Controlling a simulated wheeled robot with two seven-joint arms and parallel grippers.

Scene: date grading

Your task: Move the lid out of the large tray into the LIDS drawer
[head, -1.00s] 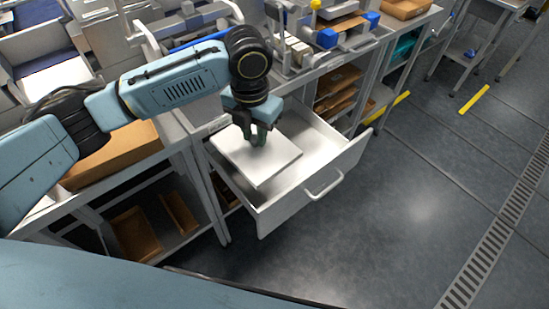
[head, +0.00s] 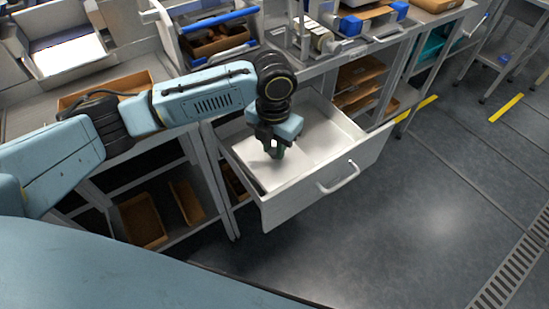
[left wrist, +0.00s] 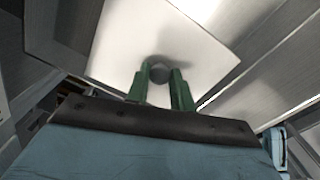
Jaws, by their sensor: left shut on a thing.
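The lid (head: 250,164) is a flat white square plate inside the outline of the open drawer (head: 298,204). My left gripper (head: 276,151) is above it, pointing down. In the left wrist view, the green fingers of the left gripper (left wrist: 160,88) are shut on the round knob of the lid (left wrist: 204,58). Whether the lid touches the drawer floor is unclear. No drawer label is readable. A brown tray (head: 68,102) is on the bench behind my left arm, partly hidden; I cannot tell if it is the large tray. My right gripper is out of view.
The drawer's right part is empty. A rack with a blue handle (head: 218,20) stands on the bench behind the drawer. Open shelves with brown trays (head: 142,218) are left of the drawer. The floor (head: 400,210) to the right is clear.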

